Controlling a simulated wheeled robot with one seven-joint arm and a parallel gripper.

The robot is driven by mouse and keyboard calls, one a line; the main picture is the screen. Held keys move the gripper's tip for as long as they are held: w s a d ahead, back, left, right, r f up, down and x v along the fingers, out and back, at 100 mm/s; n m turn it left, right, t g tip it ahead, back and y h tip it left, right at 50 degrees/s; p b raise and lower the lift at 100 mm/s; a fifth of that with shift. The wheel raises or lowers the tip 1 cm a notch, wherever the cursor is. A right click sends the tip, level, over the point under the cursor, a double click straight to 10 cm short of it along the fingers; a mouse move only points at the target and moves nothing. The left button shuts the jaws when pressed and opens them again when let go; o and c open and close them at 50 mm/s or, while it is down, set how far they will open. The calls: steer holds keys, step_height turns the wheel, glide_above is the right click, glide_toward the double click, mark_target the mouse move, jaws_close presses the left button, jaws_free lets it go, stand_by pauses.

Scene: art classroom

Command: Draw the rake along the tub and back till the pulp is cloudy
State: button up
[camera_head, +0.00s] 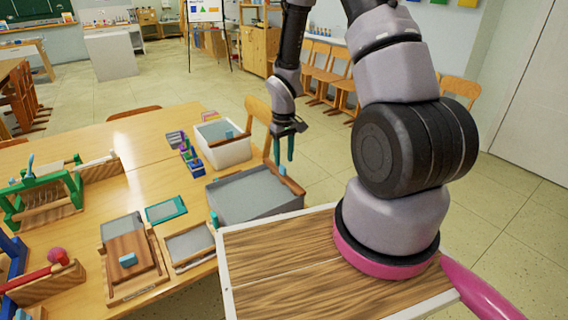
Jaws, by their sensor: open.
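A large grey tub (240,216) with a flat grey surface inside stands at the table's right edge. A brown wooden bar, apparently the rake (295,186), lies along the tub's right side with a small teal block (283,170) on it. Any teeth are hidden. My gripper (284,160) points down just above the teal block, its two teal fingers apart with nothing seen between them. I cannot tell whether the fingertips touch the block. A smaller white tub (238,153) with grey content and a blue block stands behind.
On the table (150,185) are a wooden board with a blue block (128,260), a teal-framed screen (166,210), a framed grey tray (190,243) and a green rack (40,200). A chair (258,112) stands close behind my gripper.

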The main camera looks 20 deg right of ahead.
step_height(320, 180, up, 8)
steer(key=shift+f, duration=0.15)
stand_by(0.4)
steer(key=s+d+r+m+t, duration=0.1)
steer(key=s+r+m+t, duration=0.1)
steer(key=r, duration=0.8)
steer(key=s+d+r+m+t, duration=0.1)
steer(key=s+r+m, duration=0.1)
steer(key=r, duration=0.8)
steer(key=s+a+r+m+t+y, duration=0.1)
steer(key=s+r+m+t+y, duration=0.1)
steer(key=s+r, duration=1.1)
steer(key=shift+s+a+r+m+t, duration=0.15)
steer(key=shift+s+r+m+t, duration=0.25)
steer(key=shift+s+m+t, duration=0.45)
steer(key=shift+w+n, duration=0.1)
steer(key=shift+n, duration=0.15)
